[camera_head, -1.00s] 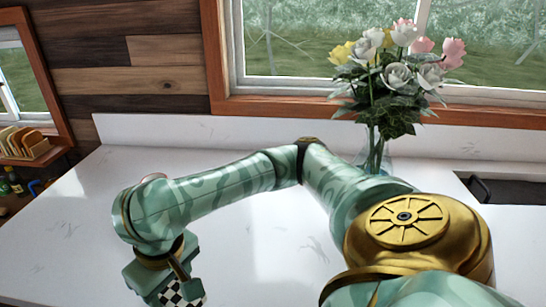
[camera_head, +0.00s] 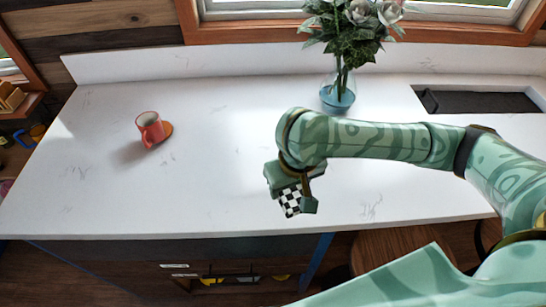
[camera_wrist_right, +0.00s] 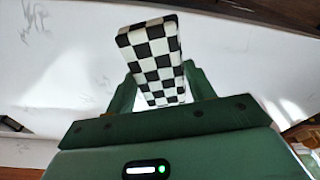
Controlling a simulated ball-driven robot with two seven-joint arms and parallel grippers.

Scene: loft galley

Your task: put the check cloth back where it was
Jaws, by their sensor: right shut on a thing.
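The black-and-white check cloth (camera_head: 291,201) is a folded block, held in my right gripper (camera_head: 296,207) over the front part of the white counter (camera_head: 215,150). In the right wrist view the check cloth (camera_wrist_right: 152,55) stands out between the two green fingers of my right gripper (camera_wrist_right: 160,95), which is shut on it. In the head view much of the cloth is hidden by the gripper. I cannot tell how far it is above the counter. My left gripper is not in view.
An orange-red mug (camera_head: 150,128) sits at the counter's left, with a small orange round piece beside it. A glass vase of flowers (camera_head: 338,95) stands at the back, near the dark sink (camera_head: 475,101). The counter between mug and arm is clear.

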